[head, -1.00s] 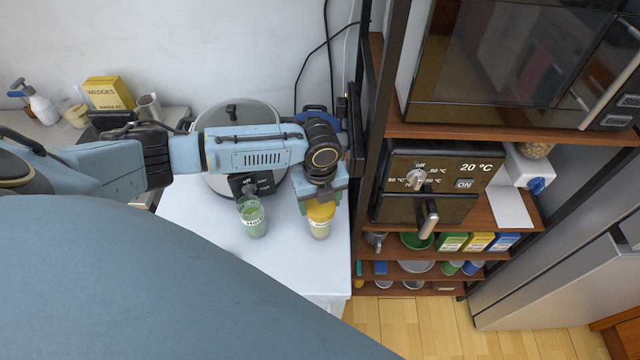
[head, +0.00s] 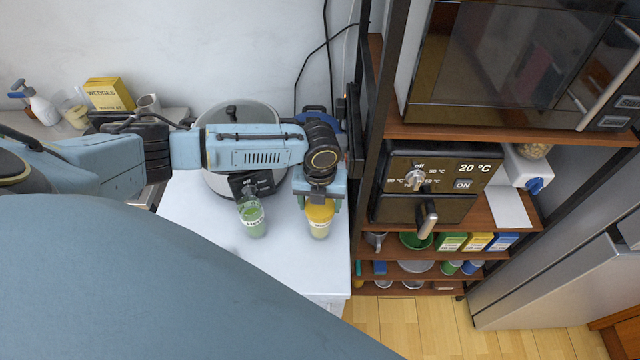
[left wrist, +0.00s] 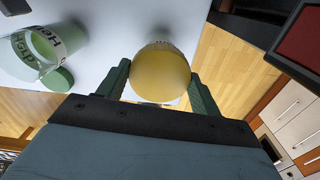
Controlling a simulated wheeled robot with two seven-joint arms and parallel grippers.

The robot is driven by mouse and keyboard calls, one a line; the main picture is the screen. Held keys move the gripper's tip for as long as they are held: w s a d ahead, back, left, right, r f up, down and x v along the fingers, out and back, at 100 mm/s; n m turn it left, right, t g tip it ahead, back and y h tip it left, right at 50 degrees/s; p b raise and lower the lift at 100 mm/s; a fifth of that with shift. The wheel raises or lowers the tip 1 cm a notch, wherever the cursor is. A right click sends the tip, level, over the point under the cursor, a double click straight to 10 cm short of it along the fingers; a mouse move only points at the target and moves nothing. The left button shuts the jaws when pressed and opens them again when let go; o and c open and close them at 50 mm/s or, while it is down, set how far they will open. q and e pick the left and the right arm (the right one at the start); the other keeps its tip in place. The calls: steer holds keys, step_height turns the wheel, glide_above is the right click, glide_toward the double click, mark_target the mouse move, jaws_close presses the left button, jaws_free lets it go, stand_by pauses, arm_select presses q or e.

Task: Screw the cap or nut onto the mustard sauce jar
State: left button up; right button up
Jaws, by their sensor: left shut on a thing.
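The mustard sauce jar (head: 319,231) stands upright on the white worktop, pale yellow with a label. Its yellow cap (head: 320,211) is at the mouth of the jar; I cannot tell how tightly it sits. My left gripper (head: 319,202) points down from above and is shut on the cap. In the left wrist view the round cap (left wrist: 160,72) is between the two green fingers and hides most of the jar below. My right gripper is not in view.
A large steel pot (head: 213,187) is behind, under my left arm. A shelf unit (head: 500,212) with an oven is close on the right. The worktop's front part (head: 290,265) is clear.

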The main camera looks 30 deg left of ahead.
arm_select(q)
steer(key=m, duration=0.3)
steer(key=shift+a+m, duration=0.1)
steer(key=shift+m, duration=0.5)
steer(key=m, duration=0.3)
steer(key=shift+m, duration=0.8)
steer(key=m, duration=0.3)
steer(key=shift+m+b, duration=0.45)
steer(key=shift+m, duration=0.25)
